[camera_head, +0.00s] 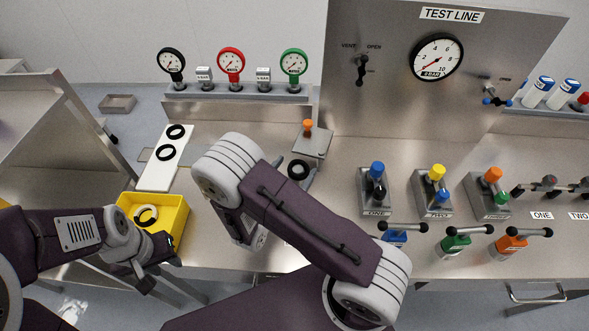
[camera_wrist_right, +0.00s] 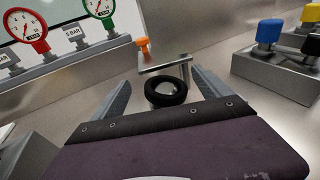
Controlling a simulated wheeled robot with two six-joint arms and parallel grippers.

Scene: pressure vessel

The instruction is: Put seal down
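A black ring seal (camera_head: 298,169) is on the steel bench beside the small plate with the orange knob. In the right wrist view, the seal (camera_wrist_right: 166,93) lies between the two fingers of my right gripper (camera_wrist_right: 161,84), with gaps at both sides. My right gripper is open, and its forearm hides part of it in the head view. Two more black seals (camera_head: 166,153) lie on a white strip (camera_head: 153,178). My left gripper (camera_head: 153,268) is beside the front of the yellow bin; its finger opening is unclear.
The yellow bin (camera_head: 181,215) holds a pale ring and a dark one. The plate with the orange knob (camera_head: 311,143) stands close behind the seal. Gauges (camera_head: 231,63) line the back. Valve blocks (camera_head: 376,190) and the test panel (camera_head: 400,105) stand to the right.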

